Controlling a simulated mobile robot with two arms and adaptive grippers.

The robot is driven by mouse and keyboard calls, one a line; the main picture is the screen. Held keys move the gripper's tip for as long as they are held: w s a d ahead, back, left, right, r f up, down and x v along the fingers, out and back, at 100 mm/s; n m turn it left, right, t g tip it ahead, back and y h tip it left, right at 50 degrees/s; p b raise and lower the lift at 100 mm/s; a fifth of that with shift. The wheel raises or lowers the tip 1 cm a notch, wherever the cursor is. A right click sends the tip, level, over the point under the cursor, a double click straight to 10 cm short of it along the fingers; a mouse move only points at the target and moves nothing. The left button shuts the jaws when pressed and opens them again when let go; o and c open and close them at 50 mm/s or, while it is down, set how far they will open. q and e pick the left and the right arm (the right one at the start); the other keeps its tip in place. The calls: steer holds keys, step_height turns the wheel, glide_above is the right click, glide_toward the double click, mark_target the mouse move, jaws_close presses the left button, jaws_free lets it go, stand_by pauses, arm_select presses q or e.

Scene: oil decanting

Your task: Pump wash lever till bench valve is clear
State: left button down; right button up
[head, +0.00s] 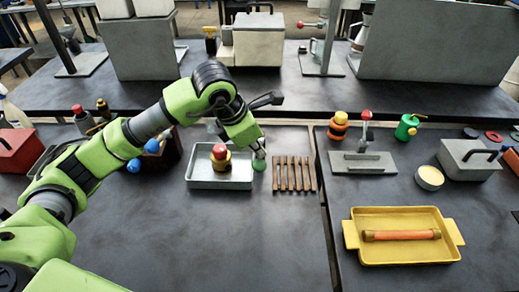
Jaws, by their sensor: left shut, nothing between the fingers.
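A brass valve-like fitting with a red knob (220,157) stands in a shallow grey metal tray (205,183) on the near bench. My left gripper (259,152) is shut and empty, pointing down at the tray's right edge, to the right of the fitting. A small green rounded piece (259,165) shows right under its fingertips; I cannot tell whether they touch. A lever with a red knob (366,116) stands upright on a grey base plate (360,163) farther right. I cannot tell which lever is the wash lever. My right gripper is not in view.
A slatted wooden rack (294,174) lies right of the tray. A yellow tray (362,252) holds an orange rod (401,235). A grey box (468,160), a round tin (430,177) and a green can (407,127) stand at right. The near bench front is clear.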

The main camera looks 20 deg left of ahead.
arm_select(q)
steer(key=shift+s+d+f+b, duration=0.1)
steer(key=shift+s+f+b, duration=0.2)
steer(key=shift+f+b, duration=0.3)
steer(key=shift+s+d+f+b, duration=0.1)
steer(key=shift+s+f+b, duration=0.2)
steer(key=shift+f+b, duration=0.25)
stand_by(1.0)
stand_by(0.5)
steer(key=shift+w+a+r+p, duration=0.15)
steer(key=shift+w+r+p, duration=0.3)
steer(key=shift+r, duration=0.5)
steer(key=shift+w+a+r+p, duration=0.15)
steer(key=shift+w+r+p, duration=0.3)
steer(key=shift+r, duration=0.55)
steer(key=shift+w+a+r+p, duration=0.15)
steer(key=shift+w+r+p, duration=0.3)
steer(key=shift+r, duration=0.5)
steer(key=shift+w, duration=0.1)
steer(key=shift+w+a+r+p, duration=0.1)
steer(key=shift+w+r+p, duration=0.3)
steer(key=shift+r, duration=0.35)
steer(key=shift+w+a+r+p, duration=0.1)
steer(key=shift+w+r+p, duration=0.2)
steer(key=shift+r, duration=0.45)
steer(key=shift+w+a+r+p, duration=0.1)
steer(key=shift+w+r+p, duration=0.3)
steer(key=shift+r, duration=0.35)
steer(key=shift+s, duration=0.1)
